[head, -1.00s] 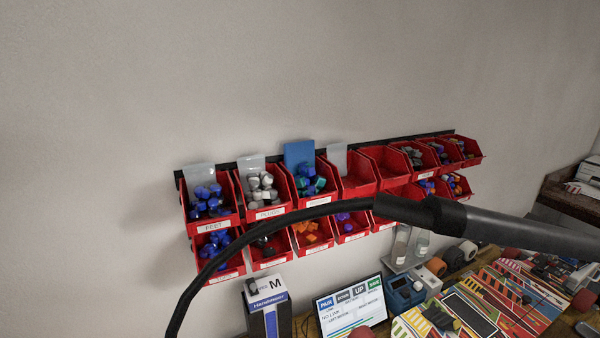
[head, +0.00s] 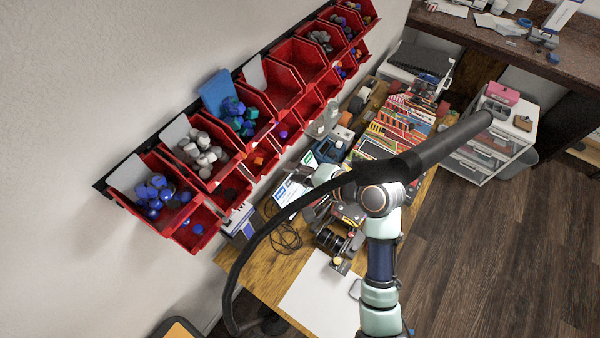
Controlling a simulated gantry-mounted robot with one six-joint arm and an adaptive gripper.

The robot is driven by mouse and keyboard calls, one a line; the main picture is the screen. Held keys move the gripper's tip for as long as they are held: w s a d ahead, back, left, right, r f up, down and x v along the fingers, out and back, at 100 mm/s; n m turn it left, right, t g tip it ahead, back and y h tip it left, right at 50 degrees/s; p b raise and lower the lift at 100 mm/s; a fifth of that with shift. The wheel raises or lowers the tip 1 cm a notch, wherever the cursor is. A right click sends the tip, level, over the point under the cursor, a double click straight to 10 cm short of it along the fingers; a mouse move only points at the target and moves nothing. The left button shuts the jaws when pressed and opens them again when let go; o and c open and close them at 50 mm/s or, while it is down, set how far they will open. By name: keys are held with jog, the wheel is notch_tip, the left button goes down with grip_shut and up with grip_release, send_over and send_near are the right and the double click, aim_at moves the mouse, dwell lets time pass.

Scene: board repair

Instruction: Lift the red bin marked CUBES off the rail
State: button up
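Red bins hang in two rows on a dark wall rail (head: 107,184). No label is readable from this angle, so I cannot tell for sure which bin is marked CUBES. One upper bin (head: 267,122) holds blue and teal pieces, with a blue card at its back. The bin with grey-white pieces (head: 222,174) and the bin with blue pieces (head: 168,222) hang to its lower left. My arm stands over the bench, apart from the bins. A dark part at its end, probably my gripper (head: 318,212), is too small and cluttered to read its fingers.
The wooden bench (head: 262,282) holds a white sheet (head: 322,298), a display, colourful boards and tools. A white drawer unit (head: 480,165) stands at the right. Bare wall is left of the rail.

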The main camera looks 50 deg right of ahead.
aim_at(273, 167)
jog(key=shift+b+x, duration=1.45)
jog(key=shift+x, duration=2.5)
grip_shut()
jog(key=shift+r+g+p, duration=0.3)
jog(key=shift+r+p, duration=0.35)
jog(key=shift+p, duration=0.8)
jog(key=shift+r, duration=0.35)
